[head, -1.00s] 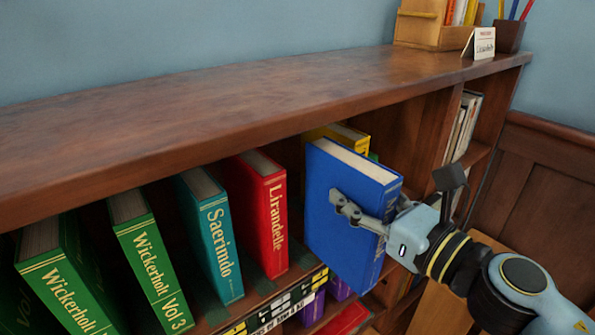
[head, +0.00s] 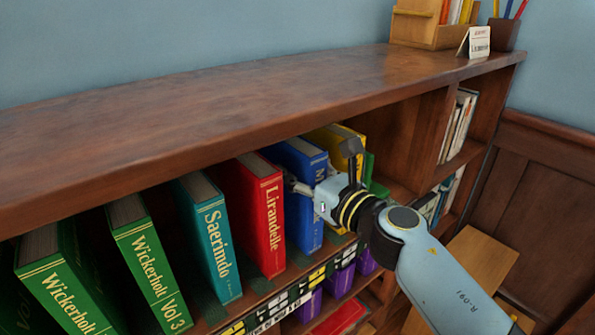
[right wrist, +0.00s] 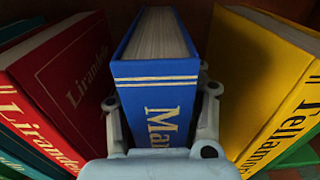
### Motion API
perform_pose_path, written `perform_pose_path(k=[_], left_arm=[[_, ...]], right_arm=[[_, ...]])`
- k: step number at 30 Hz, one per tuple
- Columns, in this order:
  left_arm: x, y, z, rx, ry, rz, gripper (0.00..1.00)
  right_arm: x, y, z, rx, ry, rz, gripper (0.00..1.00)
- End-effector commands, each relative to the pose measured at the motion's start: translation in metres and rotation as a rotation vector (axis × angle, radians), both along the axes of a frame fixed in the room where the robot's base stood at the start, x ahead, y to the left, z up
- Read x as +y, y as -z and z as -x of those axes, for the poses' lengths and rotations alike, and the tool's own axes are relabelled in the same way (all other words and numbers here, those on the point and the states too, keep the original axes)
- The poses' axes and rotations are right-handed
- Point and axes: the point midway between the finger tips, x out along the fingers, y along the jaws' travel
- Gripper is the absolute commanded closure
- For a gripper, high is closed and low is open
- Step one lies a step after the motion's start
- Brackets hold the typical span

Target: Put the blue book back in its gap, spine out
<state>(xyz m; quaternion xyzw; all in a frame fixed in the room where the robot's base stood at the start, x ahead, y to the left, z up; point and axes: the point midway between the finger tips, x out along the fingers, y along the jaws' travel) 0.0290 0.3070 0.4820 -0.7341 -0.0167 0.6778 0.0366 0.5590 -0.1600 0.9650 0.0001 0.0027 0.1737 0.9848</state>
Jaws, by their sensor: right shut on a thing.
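The blue book (head: 304,225) stands upright on the shelf between the red book (head: 262,215) and the yellow book (head: 338,138), its lettered spine facing out. In the right wrist view the blue book (right wrist: 155,95) sits between the fingers, with the red book (right wrist: 60,90) at left and the yellow book (right wrist: 270,85) at right. My right gripper (head: 308,187) is shut on the blue book near its spine; in the head view the gripper and wrist hide part of the spine. My left gripper is not in view.
A teal book (head: 212,240) and green books (head: 150,265) stand to the left on the same shelf. The bookcase top (head: 200,95) overhangs the row. An upright divider (head: 432,140) stands to the right. Purple books (head: 340,280) are on the shelf below.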

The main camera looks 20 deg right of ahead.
Motion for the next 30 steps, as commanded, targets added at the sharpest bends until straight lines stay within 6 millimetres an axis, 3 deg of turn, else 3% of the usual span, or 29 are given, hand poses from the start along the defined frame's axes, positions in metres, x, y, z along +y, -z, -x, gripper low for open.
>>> perform_pose_path(k=[11,12,17,27,30], left_arm=[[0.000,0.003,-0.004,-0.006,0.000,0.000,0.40],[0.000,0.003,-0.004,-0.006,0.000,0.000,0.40],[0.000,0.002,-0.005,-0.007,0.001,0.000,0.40],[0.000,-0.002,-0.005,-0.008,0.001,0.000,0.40],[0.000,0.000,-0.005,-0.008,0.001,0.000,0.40]], right_arm=[[0.000,-0.001,-0.001,-0.009,0.001,-0.002,1.00],[0.000,0.002,0.000,-0.004,0.001,0.000,0.62],[0.000,0.001,0.000,-0.004,0.001,0.000,0.42],[0.000,-0.003,0.000,-0.004,0.001,0.000,0.40],[-0.005,0.000,0.012,-0.001,0.001,0.001,0.40]])
